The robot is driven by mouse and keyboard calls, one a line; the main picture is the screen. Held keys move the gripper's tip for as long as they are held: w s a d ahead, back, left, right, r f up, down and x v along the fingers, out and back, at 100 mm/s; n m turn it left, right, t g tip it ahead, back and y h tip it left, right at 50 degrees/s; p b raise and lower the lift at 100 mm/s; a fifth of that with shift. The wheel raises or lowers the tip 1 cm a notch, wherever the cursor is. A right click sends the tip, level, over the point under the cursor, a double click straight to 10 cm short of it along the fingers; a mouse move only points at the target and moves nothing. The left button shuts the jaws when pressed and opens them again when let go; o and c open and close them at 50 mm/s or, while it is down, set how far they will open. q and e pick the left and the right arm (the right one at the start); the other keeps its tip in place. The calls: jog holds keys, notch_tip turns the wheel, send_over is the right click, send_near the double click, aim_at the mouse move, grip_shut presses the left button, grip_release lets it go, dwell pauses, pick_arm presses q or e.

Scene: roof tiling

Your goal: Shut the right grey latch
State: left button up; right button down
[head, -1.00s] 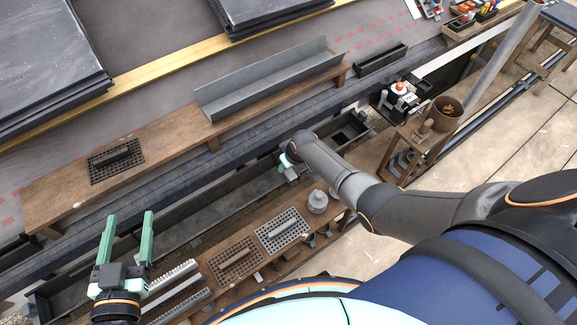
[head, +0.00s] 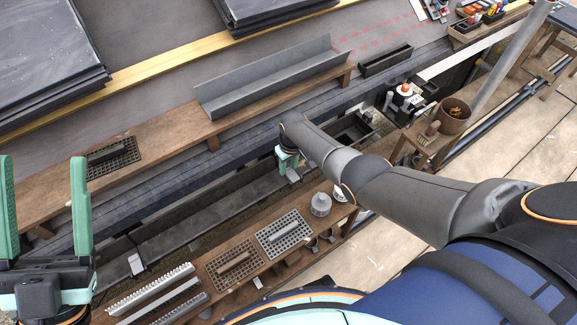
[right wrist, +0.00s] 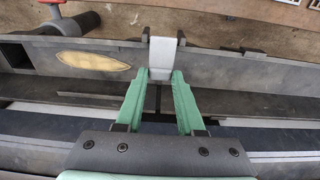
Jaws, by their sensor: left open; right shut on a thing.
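The right grey latch (right wrist: 163,56) is a pale grey plate between dark prongs at the wall of the dark gutter (right wrist: 215,70) in the right wrist view. My right gripper (right wrist: 163,74) has its green fingers shut on the latch, with the plate between the fingertips. In the head view my right gripper (head: 287,163) is over the right end of the gutter, and my arm partly hides the latch. Another grey latch (head: 136,263) is further left on the gutter. My left gripper (head: 42,165) is open and empty at the left edge.
A plank with a grey metal channel (head: 268,80) runs behind the gutter. A nearer wooden bench holds grid mats (head: 283,232), a grey pot (head: 320,204) and white toothed strips (head: 150,288). A brown bucket (head: 453,115) stands at the right.

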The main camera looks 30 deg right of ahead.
jog(key=shift+s, duration=0.1)
jog(key=c, duration=0.5)
grip_release()
jog(key=shift+c, duration=0.2)
